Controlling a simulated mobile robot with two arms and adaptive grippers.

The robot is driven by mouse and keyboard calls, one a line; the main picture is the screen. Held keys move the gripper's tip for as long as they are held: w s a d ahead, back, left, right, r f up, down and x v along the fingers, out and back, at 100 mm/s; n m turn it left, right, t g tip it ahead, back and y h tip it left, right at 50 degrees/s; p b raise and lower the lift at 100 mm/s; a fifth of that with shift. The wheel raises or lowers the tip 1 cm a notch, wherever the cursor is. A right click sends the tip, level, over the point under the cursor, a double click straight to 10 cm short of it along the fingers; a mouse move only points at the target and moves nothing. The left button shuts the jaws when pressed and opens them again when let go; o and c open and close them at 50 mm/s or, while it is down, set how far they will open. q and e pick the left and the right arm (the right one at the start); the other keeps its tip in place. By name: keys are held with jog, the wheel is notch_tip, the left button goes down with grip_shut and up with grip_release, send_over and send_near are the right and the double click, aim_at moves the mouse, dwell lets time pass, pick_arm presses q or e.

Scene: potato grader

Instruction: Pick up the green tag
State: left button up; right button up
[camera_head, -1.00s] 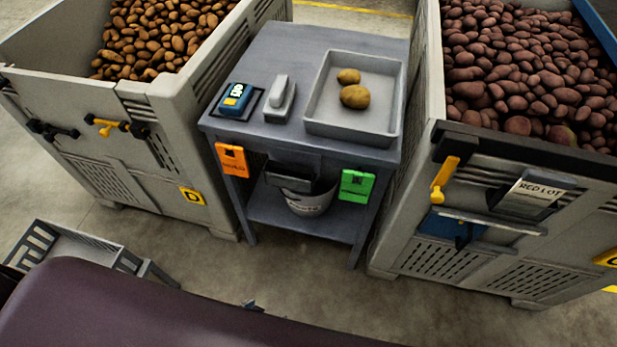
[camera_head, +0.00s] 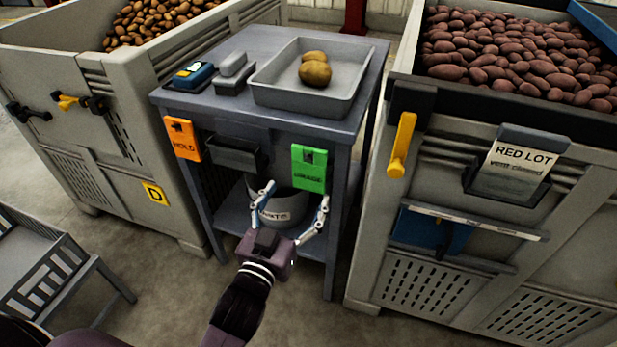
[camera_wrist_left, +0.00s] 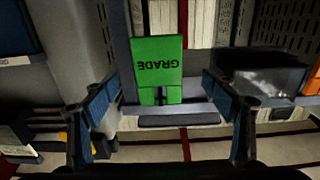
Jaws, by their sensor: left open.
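The green tag (camera_head: 309,168) hangs on the front of the grey table, at its right side. In the left wrist view the green tag (camera_wrist_left: 158,68) reads "GRADE" upside down and lies between the two fingers, beyond their tips. My left gripper (camera_head: 295,193) is open and empty in front of the table, with its fingers spread below the tag and apart from it in the head view. In the left wrist view my left gripper (camera_wrist_left: 163,88) shows blue finger pads on both sides. My right gripper is not in view.
An orange tag (camera_head: 183,139) hangs at the table's left front, beside a small dark tray (camera_head: 232,153). Large potato crates flank the table, the right one (camera_head: 440,190) close by.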

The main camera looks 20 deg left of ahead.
aim_at(308, 175)
pick_arm(q)
jog(key=w, duration=0.6)
jog(key=shift+d+r+b, duration=0.15)
jog(key=shift+d+b, duration=0.05)
jog(key=shift+b, duration=0.2)
jog(key=shift+w, duration=0.55)
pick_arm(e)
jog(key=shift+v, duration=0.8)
pick_arm(q)
jog(key=shift+c, duration=0.4)
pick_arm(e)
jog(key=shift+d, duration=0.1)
pick_arm(q)
jog(key=c, duration=1.3)
jog(key=shift+r, duration=0.1)
